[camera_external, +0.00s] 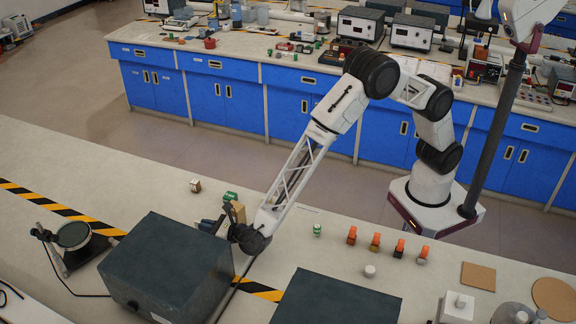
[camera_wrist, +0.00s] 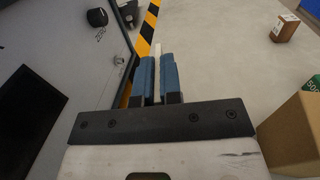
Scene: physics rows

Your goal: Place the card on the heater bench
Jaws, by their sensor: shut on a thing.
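My gripper (camera_wrist: 157,77) shows two blue fingers in the wrist view, shut on a thin pale piece that I take to be the card (camera_wrist: 157,49); only its narrow edge shows between and beyond the fingertips. In the external view my gripper (camera_external: 212,225) is low over the near bench, behind the large dark grey box (camera_external: 165,262), and the card cannot be made out there. I cannot tell for sure which thing is the heater bench.
The grey box's panel (camera_wrist: 65,45), with a knob (camera_wrist: 97,17), is close left of my fingers. A cardboard box (camera_wrist: 293,132) and small cube (camera_wrist: 285,27) are at the right. Striped tape (camera_wrist: 148,28) runs ahead. Several small orange-topped pieces (camera_external: 351,235) stand near my base.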

